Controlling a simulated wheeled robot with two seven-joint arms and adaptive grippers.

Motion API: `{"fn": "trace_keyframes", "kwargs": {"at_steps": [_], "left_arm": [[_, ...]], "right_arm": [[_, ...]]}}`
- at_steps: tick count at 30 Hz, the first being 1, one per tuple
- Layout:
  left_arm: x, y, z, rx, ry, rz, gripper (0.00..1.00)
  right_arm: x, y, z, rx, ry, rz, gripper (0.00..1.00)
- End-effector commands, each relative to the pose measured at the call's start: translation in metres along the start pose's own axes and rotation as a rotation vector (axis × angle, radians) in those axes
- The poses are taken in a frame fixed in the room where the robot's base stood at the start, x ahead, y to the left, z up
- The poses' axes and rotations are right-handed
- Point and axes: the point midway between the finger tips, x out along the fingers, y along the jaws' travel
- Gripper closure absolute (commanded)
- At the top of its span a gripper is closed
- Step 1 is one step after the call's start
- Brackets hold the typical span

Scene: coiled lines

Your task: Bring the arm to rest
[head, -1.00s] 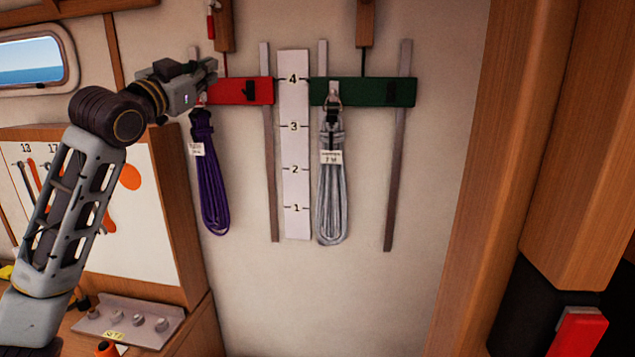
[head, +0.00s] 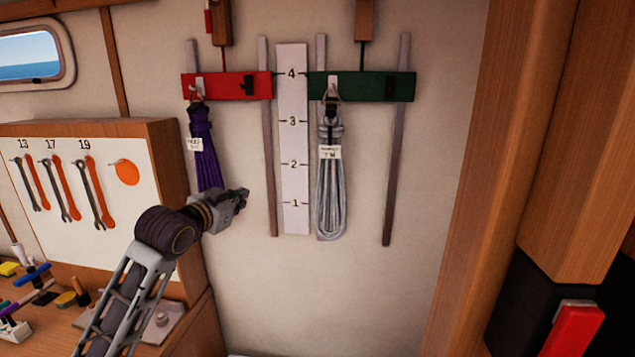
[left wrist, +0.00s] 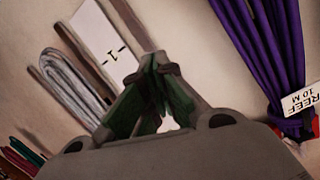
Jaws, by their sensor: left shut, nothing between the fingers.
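My left arm reaches up from the bottom left in the head view. Its gripper (head: 241,196) is shut and empty, in front of the wall just right of the lower end of the purple coiled line, whose bottom it hides. The purple line (head: 205,150) hangs from a hook on the red rail (head: 233,87). In the left wrist view, the shut fingertips (left wrist: 158,68) show, with the purple line (left wrist: 262,60) to the right, apart from them, its tag reading "REEF 10 M". My right gripper is not in view.
A grey coiled line (head: 330,190) hangs from the green rail (head: 385,87). A numbered white scale (head: 292,140) stands between the rails. A tool board (head: 75,150) and a workbench with small items are at the left. A wooden post (head: 475,180) is at the right.

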Motion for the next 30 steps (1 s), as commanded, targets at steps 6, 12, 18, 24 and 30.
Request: {"fn": "trace_keyframes", "kwargs": {"at_steps": [6,12,18,24,30], "left_arm": [[-0.004,0.027,0.061,-0.033,-0.108,0.021,1.00],[-0.013,0.050,0.112,-0.062,-0.207,0.034,1.00],[-0.029,0.072,0.162,-0.091,-0.306,0.045,1.00],[-0.049,0.094,0.209,-0.122,-0.408,0.055,1.00],[-0.073,0.114,0.253,-0.152,-0.510,0.062,1.00]], "right_arm": [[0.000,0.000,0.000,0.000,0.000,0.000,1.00],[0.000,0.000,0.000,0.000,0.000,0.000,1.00],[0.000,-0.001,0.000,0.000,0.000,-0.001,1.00],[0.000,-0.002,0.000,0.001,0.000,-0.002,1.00],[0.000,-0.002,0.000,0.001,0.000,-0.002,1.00]]}}
